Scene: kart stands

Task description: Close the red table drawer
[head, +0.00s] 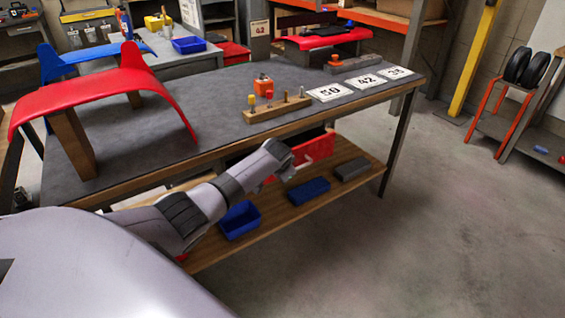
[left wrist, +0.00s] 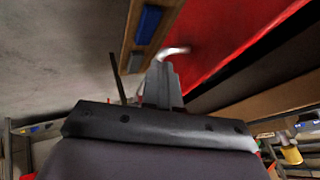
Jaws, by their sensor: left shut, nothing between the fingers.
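The red drawer (head: 319,149) hangs under the front edge of the grey-topped workbench (head: 215,100) and stands out from it, with a dark gap above its front. A pale handle is on the drawer front. My left arm reaches in from the left and its end partly covers the drawer's left part. In the left wrist view, my left gripper (left wrist: 163,70) is shut and empty, close to the red drawer front (left wrist: 225,40). Its fingertips are beside the curved silver handle (left wrist: 174,51); I cannot tell whether they touch it. My right gripper is not in view.
A wooden lower shelf (head: 345,150) holds a blue bin (head: 239,220), a blue box (head: 309,191) and a grey box (head: 352,169). A wooden peg block (head: 276,109) and number cards (head: 367,81) lie on the bench. The floor at right front is clear.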

